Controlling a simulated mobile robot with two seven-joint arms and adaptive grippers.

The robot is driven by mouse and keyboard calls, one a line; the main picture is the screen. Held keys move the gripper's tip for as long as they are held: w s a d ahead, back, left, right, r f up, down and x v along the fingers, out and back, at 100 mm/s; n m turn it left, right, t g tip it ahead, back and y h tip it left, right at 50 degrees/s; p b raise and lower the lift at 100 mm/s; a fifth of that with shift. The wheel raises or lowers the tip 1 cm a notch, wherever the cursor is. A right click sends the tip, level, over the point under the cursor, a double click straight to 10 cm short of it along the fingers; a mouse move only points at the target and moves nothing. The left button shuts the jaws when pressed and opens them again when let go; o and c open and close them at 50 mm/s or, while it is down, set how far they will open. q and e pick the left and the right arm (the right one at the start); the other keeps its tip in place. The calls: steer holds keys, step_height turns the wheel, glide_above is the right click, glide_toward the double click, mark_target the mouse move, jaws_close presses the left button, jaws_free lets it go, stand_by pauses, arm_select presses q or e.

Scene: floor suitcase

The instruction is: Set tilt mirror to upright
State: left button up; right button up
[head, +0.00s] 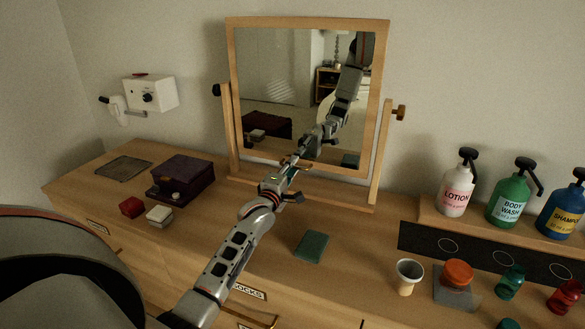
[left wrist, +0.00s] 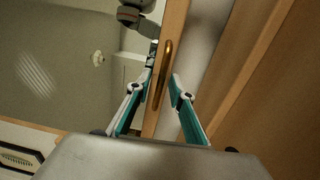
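The tilt mirror (head: 233,60) has a light wooden frame. It hangs between two posts of a wooden stand (head: 382,150) at the back of the dresser, with dark knobs at the sides. I cannot tell its exact lean. My left gripper (head: 297,163) is in front of the frame's lower edge and hides part of it. In the left wrist view, a brass handle (left wrist: 163,75) runs along the wooden frame rail (left wrist: 176,30). The open fingers of the left gripper (left wrist: 162,77) are apart, with handle and rail between their tips; contact is unclear. My right gripper is out of view.
The dresser top (head: 350,270) holds a dark purple box (head: 183,180), red (head: 132,207) and white (head: 159,216) small blocks, a green cloth (head: 312,247) and a cup (head: 408,276). Pump bottles (head: 457,190) stand on a raised shelf at right. A wall box (head: 150,93) hangs at left.

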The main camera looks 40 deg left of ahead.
arm_select(q)
steer(key=shift+s, duration=0.1)
steer(key=v, duration=1.1)
steer(key=shift+s, duration=0.45)
